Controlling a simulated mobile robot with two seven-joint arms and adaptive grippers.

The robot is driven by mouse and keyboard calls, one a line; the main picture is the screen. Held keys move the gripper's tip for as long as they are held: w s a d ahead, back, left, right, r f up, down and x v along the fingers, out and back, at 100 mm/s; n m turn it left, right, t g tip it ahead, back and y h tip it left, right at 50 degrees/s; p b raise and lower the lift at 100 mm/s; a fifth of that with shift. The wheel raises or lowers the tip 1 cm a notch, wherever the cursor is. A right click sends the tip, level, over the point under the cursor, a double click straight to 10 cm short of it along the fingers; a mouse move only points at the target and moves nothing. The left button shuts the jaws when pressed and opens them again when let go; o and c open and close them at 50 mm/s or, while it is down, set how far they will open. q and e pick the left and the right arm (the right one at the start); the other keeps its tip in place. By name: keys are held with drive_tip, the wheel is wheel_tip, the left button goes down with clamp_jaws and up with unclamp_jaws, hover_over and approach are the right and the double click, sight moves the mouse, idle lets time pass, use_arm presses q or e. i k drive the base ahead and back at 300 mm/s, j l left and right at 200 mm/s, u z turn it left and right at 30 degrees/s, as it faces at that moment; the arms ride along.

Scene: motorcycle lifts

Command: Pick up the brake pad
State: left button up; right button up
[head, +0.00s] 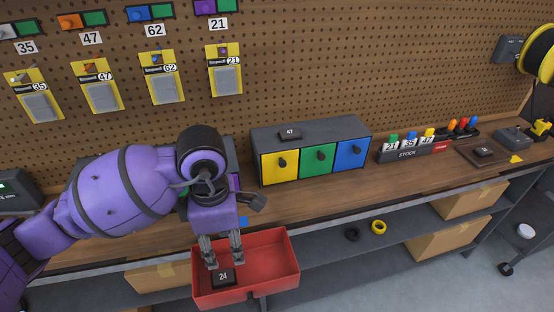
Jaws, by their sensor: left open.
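A small dark block marked 24 (222,281), which looks like the brake pad, lies in the red bin (275,284) at the bench's front edge. My left gripper (225,264) points down into the bin, just over this block. Its two fingers are apart, with nothing seen held between them. I cannot tell whether the fingertips touch the block. A similar dark block marked 47 (290,133) lies on top of the drawer cabinet. My right gripper is not in view.
The cabinet (311,132) with yellow, green and blue drawers stands behind the bin. To its right are a STOCK card holder (407,155) and a brown tray (471,155) with a dark block (484,151). Boxes (437,241) sit on the lower shelf.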

sight(483, 151)
drive_tip(key=z, duration=1.25)
